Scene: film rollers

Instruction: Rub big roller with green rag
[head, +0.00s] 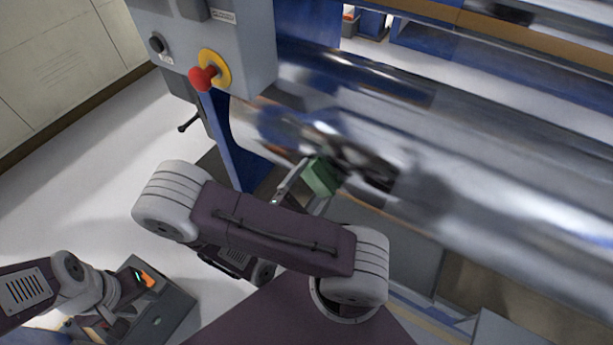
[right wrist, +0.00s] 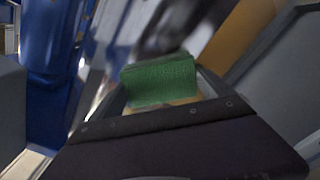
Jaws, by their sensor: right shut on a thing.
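The big roller (head: 490,190) is a wide, shiny metal cylinder running from the centre to the right edge of the head view. My right gripper (head: 306,180) is shut on the green rag (head: 321,176), at the roller's left, near side. The rag overlaps the roller's lower edge in the picture; I cannot tell whether it touches. In the right wrist view the green rag (right wrist: 160,81) sits bunched between the fingers, with the blurred shiny roller behind. My left arm is low at the left; its gripper (head: 88,328) is partly hidden, and its jaws cannot be made out.
A grey control panel (head: 240,45) with a red emergency knob (head: 203,78) on a yellow disc stands left of the roller. A blue upright (head: 222,140) is below it. An orange-brown bar (head: 480,22) crosses the top right. Open pale floor (head: 90,160) lies at the left.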

